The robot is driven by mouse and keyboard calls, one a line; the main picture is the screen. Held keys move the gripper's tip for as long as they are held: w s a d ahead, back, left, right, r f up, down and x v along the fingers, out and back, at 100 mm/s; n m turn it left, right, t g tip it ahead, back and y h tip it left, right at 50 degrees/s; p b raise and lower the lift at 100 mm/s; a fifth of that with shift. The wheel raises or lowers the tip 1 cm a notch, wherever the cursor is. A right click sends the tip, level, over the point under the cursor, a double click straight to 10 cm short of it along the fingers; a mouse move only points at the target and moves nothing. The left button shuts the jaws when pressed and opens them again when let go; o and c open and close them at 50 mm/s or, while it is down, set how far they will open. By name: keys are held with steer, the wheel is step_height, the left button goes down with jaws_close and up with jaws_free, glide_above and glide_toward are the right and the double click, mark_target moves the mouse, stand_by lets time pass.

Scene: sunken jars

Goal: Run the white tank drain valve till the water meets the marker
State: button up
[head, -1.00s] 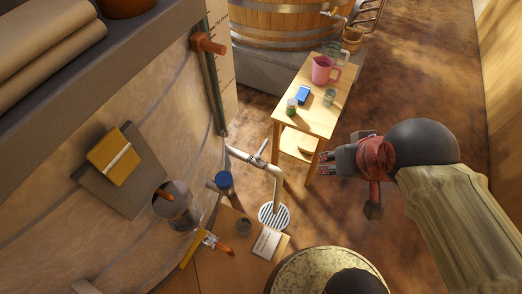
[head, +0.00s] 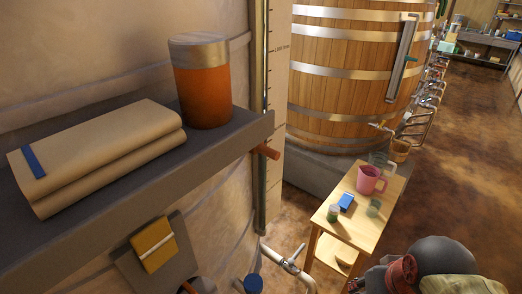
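The pale tank (head: 225,170) fills the left of the head view. A narrow upright sight tube (head: 259,200) runs up its side, with an orange-red marker (head: 265,151) partly behind the shelf end. I cannot make out the water level in the tube. The drain valve (head: 292,260) is a lever on a white pipe low on the tank; the pipe's lower end is out of frame. My gripper (head: 355,285) is at the bottom edge, right of the valve and apart from it. Its fingers are mostly cut off, so their opening is unclear.
A grey shelf (head: 90,215) with folded cloth (head: 100,150) and an orange jar (head: 202,85) juts out at left. A pale graduated board (head: 277,110) stands behind the tube. A small wooden table (head: 327,235) holds a pink jug (head: 370,180). Brown floor is open at right.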

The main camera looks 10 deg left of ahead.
steer(key=w+a+f+g+b, duration=0.2)
steer(key=w+a+f+g, duration=0.2)
steer(key=w+f, duration=1.2)
steer(key=m+b, duration=0.2)
steer(key=m, duration=0.3)
glide_above(300, 248)
step_height(300, 248, down, 22)
steer(key=shift+d+r, duration=0.1)
steer(key=shift+s+m, duration=0.1)
steer(key=shift+m, duration=0.4)
steer(key=shift+f+m, duration=0.3)
steer(key=shift+f, duration=0.05)
step_height(300, 248, down, 7)
steer(key=b, duration=0.3)
steer(key=shift+r+b, duration=0.1)
steer(key=shift+b, duration=0.25)
steer(key=shift+c, duration=1.5)
jaws_close()
